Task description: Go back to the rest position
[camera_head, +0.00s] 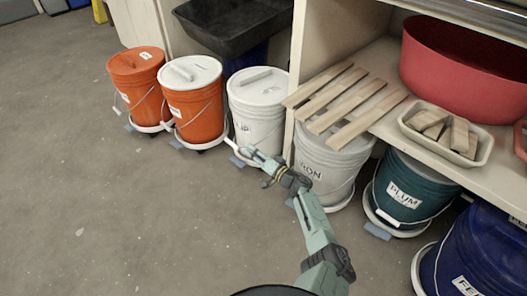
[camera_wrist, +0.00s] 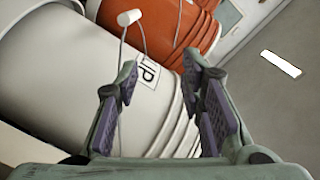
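My gripper (camera_head: 256,168) is in front of the white bucket (camera_head: 258,112), low beside it, at the end of my arm. In the wrist view my gripper (camera_wrist: 160,68) has its two fingers spread apart, with nothing held between them. The white bucket (camera_wrist: 60,75) fills the left of that view behind the fingers. Its label, partly hidden by a finger, shows "IP". The bucket's wire handle with a white grip (camera_wrist: 129,17) hangs close to the left finger; I cannot tell whether they touch.
Two orange buckets (camera_head: 137,86) stand left of the white one. A grey bucket (camera_head: 326,165), a teal PLUM bucket (camera_head: 405,194) and a blue bucket (camera_head: 487,255) stand right, under a shelf (camera_head: 350,57) bearing wooden slats and a red tub (camera_head: 463,70). Open floor lies left.

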